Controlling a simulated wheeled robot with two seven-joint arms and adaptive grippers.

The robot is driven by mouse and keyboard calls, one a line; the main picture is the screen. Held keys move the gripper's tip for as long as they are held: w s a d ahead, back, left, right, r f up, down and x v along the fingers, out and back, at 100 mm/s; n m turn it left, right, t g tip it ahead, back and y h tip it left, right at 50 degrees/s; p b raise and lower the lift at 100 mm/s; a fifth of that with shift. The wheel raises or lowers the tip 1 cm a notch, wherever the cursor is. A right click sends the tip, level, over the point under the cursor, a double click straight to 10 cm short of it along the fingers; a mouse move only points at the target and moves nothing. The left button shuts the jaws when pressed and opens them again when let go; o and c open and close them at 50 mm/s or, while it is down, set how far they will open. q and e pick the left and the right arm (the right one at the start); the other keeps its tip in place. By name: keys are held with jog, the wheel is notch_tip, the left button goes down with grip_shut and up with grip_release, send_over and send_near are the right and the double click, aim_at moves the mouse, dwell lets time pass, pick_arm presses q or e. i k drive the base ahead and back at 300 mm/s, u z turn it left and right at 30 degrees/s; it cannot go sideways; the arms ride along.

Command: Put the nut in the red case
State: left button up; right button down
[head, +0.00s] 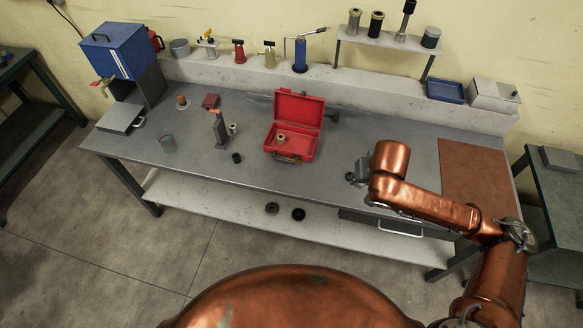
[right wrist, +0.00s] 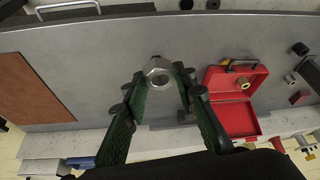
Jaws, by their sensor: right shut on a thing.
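The nut (right wrist: 157,70) is a silver hex nut, held between the fingertips of my right gripper (right wrist: 160,76) in the right wrist view. In the head view my right gripper (head: 353,177) is over the bench, to the right of the red case (head: 301,107), and I cannot make out the nut there. The red case stands open on the bench with its lid up. A brass-coloured ring-like part (head: 281,139) sits inside it. The case also shows in the right wrist view (right wrist: 238,119), apart from the gripper and nut. My left gripper is not in view.
Left of the case stand a tool with an orange top (head: 218,128) and a black ring (head: 236,158). A brown mat (head: 470,172) covers the bench's right end. The bench between case and gripper looks clear.

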aim_at(302, 147)
jog(key=z, duration=0.2)
jog(key=k, duration=0.25)
jog(key=u, duration=1.3)
jog(key=i, duration=1.35)
jog(key=z, duration=0.75)
jog(key=i, duration=0.6)
jog(key=z, duration=0.7)
